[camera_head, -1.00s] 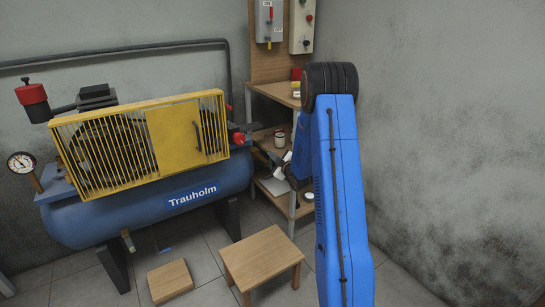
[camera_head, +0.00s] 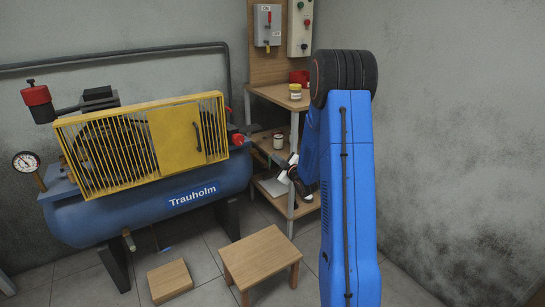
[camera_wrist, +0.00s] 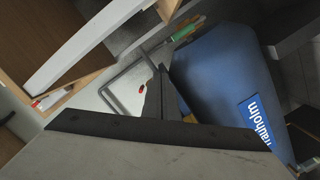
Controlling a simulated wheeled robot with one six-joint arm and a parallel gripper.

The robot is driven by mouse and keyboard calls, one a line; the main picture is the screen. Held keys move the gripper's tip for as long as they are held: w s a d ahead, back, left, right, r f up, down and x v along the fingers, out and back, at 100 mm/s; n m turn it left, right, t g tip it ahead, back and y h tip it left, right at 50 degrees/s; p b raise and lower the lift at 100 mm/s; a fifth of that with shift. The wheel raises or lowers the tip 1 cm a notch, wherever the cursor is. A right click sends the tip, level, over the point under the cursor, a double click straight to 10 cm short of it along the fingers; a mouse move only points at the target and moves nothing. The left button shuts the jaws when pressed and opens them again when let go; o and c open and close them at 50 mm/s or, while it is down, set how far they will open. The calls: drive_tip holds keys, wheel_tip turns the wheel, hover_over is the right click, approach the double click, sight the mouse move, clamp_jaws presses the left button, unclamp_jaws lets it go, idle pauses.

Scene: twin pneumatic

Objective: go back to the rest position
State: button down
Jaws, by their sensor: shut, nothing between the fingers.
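My blue arm stands up at the right of the head view, folded at its black joint, with the forearm running down behind it. My gripper (camera_head: 284,177) shows small and partly hidden beside the shelf unit, pointing left. In the wrist view the fingers of my gripper (camera_wrist: 160,92) are together with nothing between them. The blue compressor tank (camera_wrist: 215,85) lies beyond them to the right. The same compressor (camera_head: 150,210) stands at the left in the head view, apart from my gripper.
A wooden shelf unit (camera_head: 266,93) with jars stands close behind my gripper. A stool (camera_head: 262,258) and a wooden block (camera_head: 170,281) are on the floor in front. A switch panel (camera_head: 268,25) hangs above the shelf. A bare grey wall (camera_head: 450,130) is at the right.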

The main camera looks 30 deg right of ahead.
drive_tip(key=s+a+r+m+g+h, duration=0.1)
drive_tip(key=s+a+r+m+g, duration=0.2)
drive_tip(key=s+a+r, duration=0.5)
drive_tip(key=s+a+r+m+g, duration=0.2)
drive_tip(key=s+a+r+g, duration=0.15)
drive_tip(key=s+a, duration=0.45)
drive_tip(key=s+a+m+g+y, duration=0.1)
drive_tip(key=s+a, duration=0.4)
drive_tip(key=s, duration=1.1)
drive_tip(key=s+a+m+g+y, duration=0.1)
drive_tip(key=s+a+g, duration=0.3)
drive_tip(key=s, duration=1.3)
drive_tip(key=shift+s+a+r+m+g, duration=0.3)
drive_tip(key=shift+a+r+m+g, duration=0.05)
drive_tip(key=shift+a+m, duration=0.55)
